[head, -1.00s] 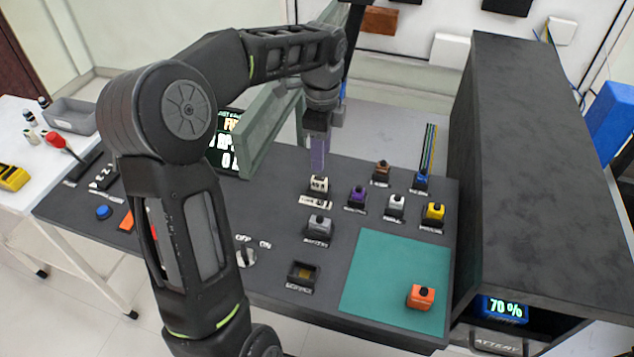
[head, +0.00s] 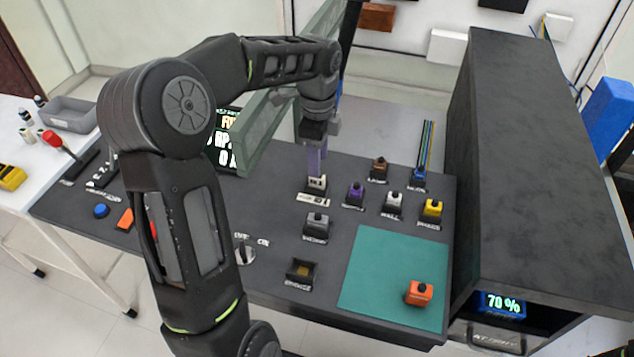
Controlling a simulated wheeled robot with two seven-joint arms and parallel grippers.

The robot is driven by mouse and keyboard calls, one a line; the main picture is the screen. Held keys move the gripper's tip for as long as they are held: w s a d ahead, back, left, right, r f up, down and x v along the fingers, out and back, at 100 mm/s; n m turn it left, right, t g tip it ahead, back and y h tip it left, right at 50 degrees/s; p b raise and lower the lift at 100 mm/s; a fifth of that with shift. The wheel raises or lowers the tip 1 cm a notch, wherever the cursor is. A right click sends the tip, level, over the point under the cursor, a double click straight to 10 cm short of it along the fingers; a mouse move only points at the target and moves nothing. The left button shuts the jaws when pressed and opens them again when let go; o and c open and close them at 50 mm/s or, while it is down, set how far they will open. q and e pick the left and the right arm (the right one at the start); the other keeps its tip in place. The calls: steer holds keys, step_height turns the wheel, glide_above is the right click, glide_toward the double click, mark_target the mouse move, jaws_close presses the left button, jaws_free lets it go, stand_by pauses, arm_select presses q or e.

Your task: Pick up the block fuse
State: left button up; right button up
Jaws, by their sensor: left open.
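Several small blocks with dark knobs stand on the dark bench panel, and their labels are too small to read, so I cannot tell by name which is the block fuse. My left gripper (head: 316,168) points down over a cream block (head: 317,184). It is open, and its purple-tinted fingers cover the block's top. Whether they touch it I cannot tell. A grey block (head: 316,226) stands in front of it. An orange block (head: 419,293) sits on the teal mat (head: 375,275). My right gripper is not in view.
Purple (head: 355,195), white (head: 393,203), yellow (head: 432,209), brown (head: 379,170) and blue (head: 417,178) blocks stand close by on the right. An open dark socket (head: 302,271) is in front. A tall dark cabinet (head: 545,170) bounds the right side. The teal mat is mostly bare.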

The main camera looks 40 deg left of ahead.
mark_target(317, 183)
arm_select(q)
step_height(317, 183, down, 5)
steer(key=shift+a+f+p, duration=0.1)
steer(key=shift+a+p, duration=0.05)
steer(key=shift+p, duration=0.2)
steer(key=shift+c, duration=0.5)
jaws_close()
stand_by(0.4)
